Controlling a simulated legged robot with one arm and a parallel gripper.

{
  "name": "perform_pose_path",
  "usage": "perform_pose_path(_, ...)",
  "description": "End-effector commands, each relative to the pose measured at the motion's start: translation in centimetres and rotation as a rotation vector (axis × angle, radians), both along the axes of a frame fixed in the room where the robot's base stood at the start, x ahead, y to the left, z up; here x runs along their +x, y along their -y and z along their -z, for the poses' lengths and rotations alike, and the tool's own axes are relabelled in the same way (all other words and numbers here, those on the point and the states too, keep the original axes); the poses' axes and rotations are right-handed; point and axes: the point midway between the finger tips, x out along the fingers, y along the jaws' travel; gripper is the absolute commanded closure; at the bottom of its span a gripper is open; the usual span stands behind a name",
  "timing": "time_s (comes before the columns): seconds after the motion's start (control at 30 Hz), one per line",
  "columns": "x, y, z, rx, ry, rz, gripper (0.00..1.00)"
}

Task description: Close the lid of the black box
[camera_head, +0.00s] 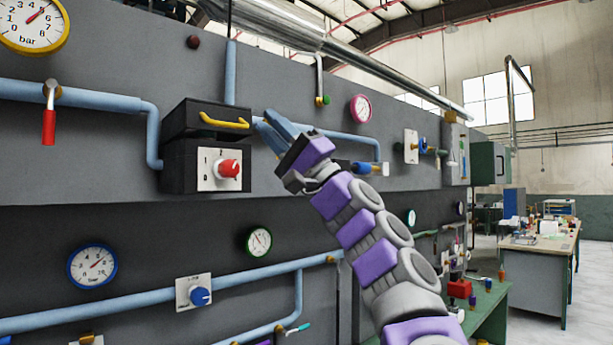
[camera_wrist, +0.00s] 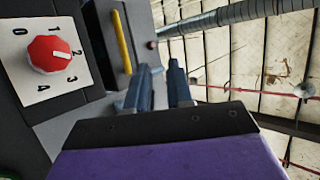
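The black box (camera_head: 180,168) is mounted on the grey wall panel at the left of the head view. Its front carries a white plate with a red knob, which also shows in the wrist view (camera_wrist: 50,54). The lid (camera_head: 190,116) is the upper dark part, with a yellow handle (camera_head: 223,121) on its front. It looks slightly raised, but I cannot tell exactly how far. My gripper (camera_head: 264,121) has blue fingers, apart and empty, just right of the handle. In the wrist view the fingers (camera_wrist: 158,70) point toward the lid's side, with the yellow handle (camera_wrist: 121,42) to their left.
Blue pipes (camera_head: 90,97) run along the wall on both sides of the box. A red-handled valve (camera_head: 49,125) is at left, gauges (camera_head: 93,267) are below, and a pink gauge (camera_head: 360,108) is at right. A workbench (camera_head: 540,250) stands far right. The space in front of the box looks clear.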

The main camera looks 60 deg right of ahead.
Motion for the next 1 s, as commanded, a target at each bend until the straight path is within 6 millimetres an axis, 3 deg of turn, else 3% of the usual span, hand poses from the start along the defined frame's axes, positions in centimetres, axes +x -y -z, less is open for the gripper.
perform_pose_path(0.13,0.6,0.2,1.7,0.001,-0.015,-0.005,0.79)
perform_pose_path(0.43,-2.0,0.2,4.1,-0.01,-0.012,-0.009,0.79)
perform_pose_path(0.73,-4.7,1.9,7.2,-0.005,-0.014,-0.006,0.79)
perform_pose_path(1.0,-5.5,1.9,8.2,-0.007,-0.016,-0.006,0.79)
